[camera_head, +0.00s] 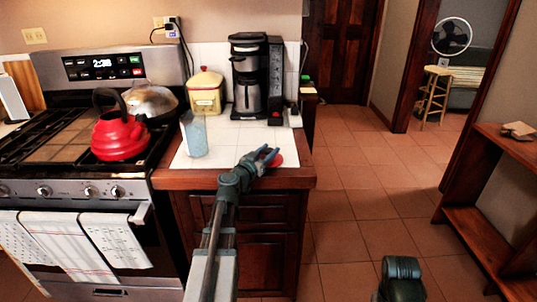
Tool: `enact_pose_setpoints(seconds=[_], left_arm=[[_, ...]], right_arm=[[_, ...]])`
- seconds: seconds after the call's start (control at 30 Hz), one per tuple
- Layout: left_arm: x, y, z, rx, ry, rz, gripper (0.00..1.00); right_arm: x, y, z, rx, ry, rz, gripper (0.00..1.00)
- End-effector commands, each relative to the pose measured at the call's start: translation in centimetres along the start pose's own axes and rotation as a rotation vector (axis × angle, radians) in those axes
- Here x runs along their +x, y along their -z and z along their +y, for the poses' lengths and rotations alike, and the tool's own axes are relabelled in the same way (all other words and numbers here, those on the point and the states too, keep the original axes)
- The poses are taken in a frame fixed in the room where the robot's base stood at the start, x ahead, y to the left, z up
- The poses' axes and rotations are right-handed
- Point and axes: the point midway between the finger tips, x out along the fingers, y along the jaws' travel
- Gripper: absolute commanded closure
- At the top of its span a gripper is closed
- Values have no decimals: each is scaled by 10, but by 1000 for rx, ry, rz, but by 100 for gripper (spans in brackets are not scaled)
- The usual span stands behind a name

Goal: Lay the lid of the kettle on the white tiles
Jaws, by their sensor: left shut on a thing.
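The red kettle (120,137) with a dark handle stands on the stove at the left. The white tiles (228,143) cover the counter top right of the stove, inside a wooden edge. My left gripper (268,156) is at the front right part of the tiles, shut on the red lid (277,160). The gripper hides much of the lid. I cannot tell whether the lid touches the tiles. My right gripper does not show; only part of my right arm is at the bottom edge.
A coffee maker (247,75) and a yellow canister (205,93) stand at the back of the tiles. A pale blue glass (194,135) stands at their left side. A silver pot (152,103) is behind the kettle. A wooden shelf (490,205) is at right, with open floor between.

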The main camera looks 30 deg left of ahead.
Motion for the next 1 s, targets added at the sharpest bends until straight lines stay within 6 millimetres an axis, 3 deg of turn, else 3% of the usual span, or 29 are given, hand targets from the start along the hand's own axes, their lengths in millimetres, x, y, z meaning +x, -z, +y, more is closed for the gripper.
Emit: enact_pose_setpoints(seconds=[0.17,0.2,0.37,0.73,1.0], left_arm=[[0,-4,0,0,0,0,100],[0,-4,0,0,0,0,54],[0,-2,0,0,0,0,26],[0,3,0,0,0,0,26],[-54,0,2,0,2,0,26]], right_arm=[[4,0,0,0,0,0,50],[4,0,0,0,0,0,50],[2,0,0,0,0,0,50],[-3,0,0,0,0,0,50],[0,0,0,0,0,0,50]])
